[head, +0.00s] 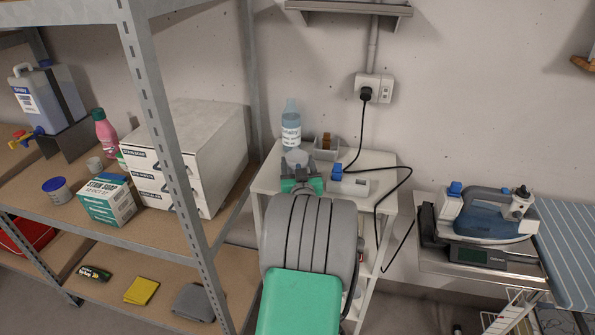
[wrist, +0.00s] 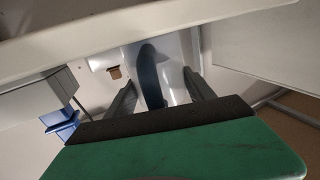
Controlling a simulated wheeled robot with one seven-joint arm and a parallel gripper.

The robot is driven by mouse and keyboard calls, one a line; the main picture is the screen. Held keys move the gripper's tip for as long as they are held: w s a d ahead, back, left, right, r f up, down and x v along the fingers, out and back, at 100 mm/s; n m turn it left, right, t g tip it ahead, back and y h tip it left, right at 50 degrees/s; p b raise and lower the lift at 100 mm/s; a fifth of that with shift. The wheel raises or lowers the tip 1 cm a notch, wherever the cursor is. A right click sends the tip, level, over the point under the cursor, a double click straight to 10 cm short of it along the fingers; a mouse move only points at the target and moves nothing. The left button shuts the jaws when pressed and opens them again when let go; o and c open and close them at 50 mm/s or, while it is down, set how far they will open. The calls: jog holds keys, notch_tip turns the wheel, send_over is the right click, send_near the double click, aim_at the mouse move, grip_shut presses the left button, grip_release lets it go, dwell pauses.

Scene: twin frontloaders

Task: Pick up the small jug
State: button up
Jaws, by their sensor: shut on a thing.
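The small jug (head: 297,157) is a pale, see-through vessel at the far end of my arm, over the small white table in the head view. My gripper (head: 301,174) is at its near side, and my arm hides part of the contact. In the wrist view, the pale jug (wrist: 178,65) with a dark blue, strap-like part lies between the two fingers of my gripper (wrist: 160,92). My gripper is shut on it. I cannot tell whether the jug's base touches the table.
A labelled bottle (head: 291,128) stands close behind the jug. A metal shelf post (head: 160,130) rises at left. An iron (head: 488,217) sits farther right.

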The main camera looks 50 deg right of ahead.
jog(key=c, duration=0.6)
jog(key=shift+r, duration=0.1)
